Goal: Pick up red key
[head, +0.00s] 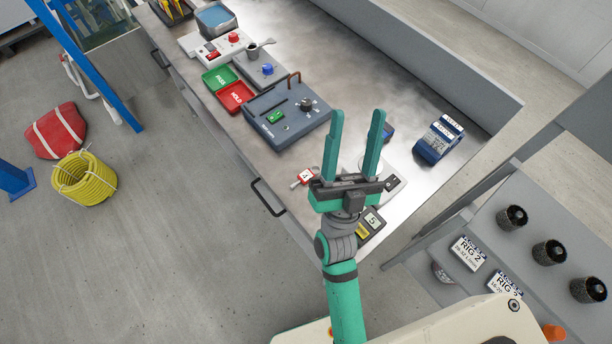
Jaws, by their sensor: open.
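The red key (307,176) appears as a small red piece with a white label and a thin pale end. It lies on the metal bench (345,93) near its front edge, just left of my gripper's base. My gripper (356,113) is open and empty, its two green fingers apart and pointing toward the back of the bench. The key is outside the fingers. My gripper hides part of the bench just right of the key.
A blue-grey control box (286,117) stands left of my gripper, with red (235,96) and green (219,77) trays beyond. A small meter (371,221) lies near my wrist. A blue-and-white block (438,139) is at right. Bare bench lies behind the fingers.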

